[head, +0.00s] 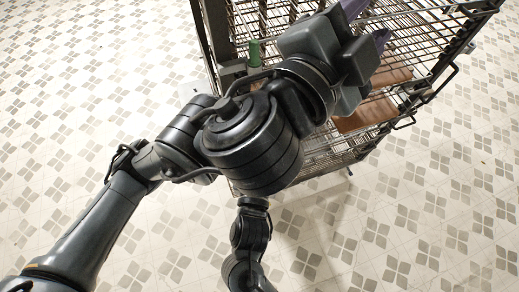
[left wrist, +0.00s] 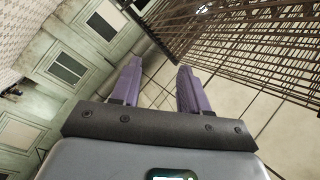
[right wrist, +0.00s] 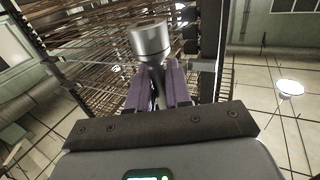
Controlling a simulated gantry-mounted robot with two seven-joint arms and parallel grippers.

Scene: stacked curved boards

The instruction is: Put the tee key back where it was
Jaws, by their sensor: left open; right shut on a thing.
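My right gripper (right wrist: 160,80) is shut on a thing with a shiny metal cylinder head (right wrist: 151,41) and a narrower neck. This looks like the tee key, but its lower part is hidden between the purple fingers. It is held in front of a wire rack (right wrist: 90,55). In the head view the right gripper and the held thing are hidden. My left gripper (head: 370,22) is over the upper part of the rack (head: 432,48). In the left wrist view it (left wrist: 155,82) is open, with nothing between its fingers.
Brown boards (head: 372,115) lie on the rack. A green cylinder (head: 255,52) stands at its left side. My left arm covers the middle of the head view. A white round-topped thing (right wrist: 290,88) stands right in the right wrist view.

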